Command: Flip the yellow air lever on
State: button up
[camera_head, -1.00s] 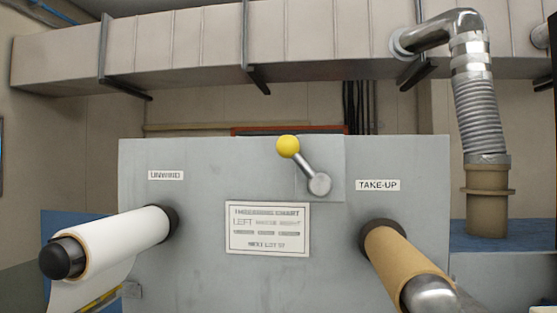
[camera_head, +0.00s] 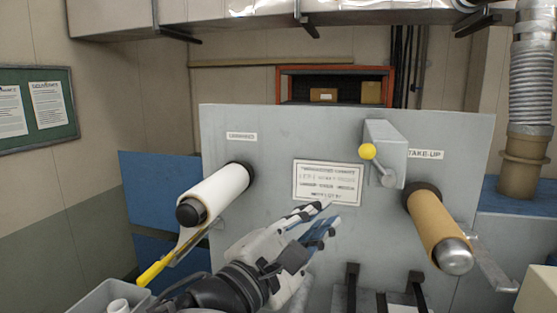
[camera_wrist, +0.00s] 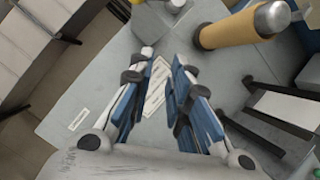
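A lever with a yellow ball knob (camera_head: 367,151) and a metal arm sits on a grey box on the upper right of the grey panel (camera_head: 270,140). The knob points up and left of its pivot. A second yellow handle (camera_head: 152,273) slants below the white roll at the lower left. The pictures do not show which is the air lever. My gripper (camera_head: 326,213) is open and empty in front of the panel, below and left of the ball knob and apart from it. In the wrist view my gripper (camera_wrist: 163,57) has a clear gap between its fingers.
The white unwind roll (camera_head: 215,193) and the brown take-up roll (camera_head: 434,224) stick out from the panel on either side. A threading chart (camera_head: 327,182) lies flat between them. Dark brackets (camera_head: 352,280) stand at the lower right. A grey bin (camera_head: 105,298) is at lower left.

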aim_at(376, 164)
jog(key=shift+n+t, duration=0.6)
jog(key=shift+t, duration=0.2)
jog(key=a+r, duration=0.1)
jog(key=a, duration=0.1)
jog(key=a+r, duration=0.1)
jog(key=shift+a+r, duration=0.1)
jog(key=shift+a, duration=0.3)
grip_shut()
jog(key=shift+d, duration=0.1)
jog(key=shift+w+d, duration=0.15)
jog(key=w+d+r+p, duration=0.3)
jog(key=w+d, duration=0.3)
jog(key=d, duration=0.2)
jog(key=shift+d+r, duration=0.3)
jog(key=shift+r, duration=0.4)
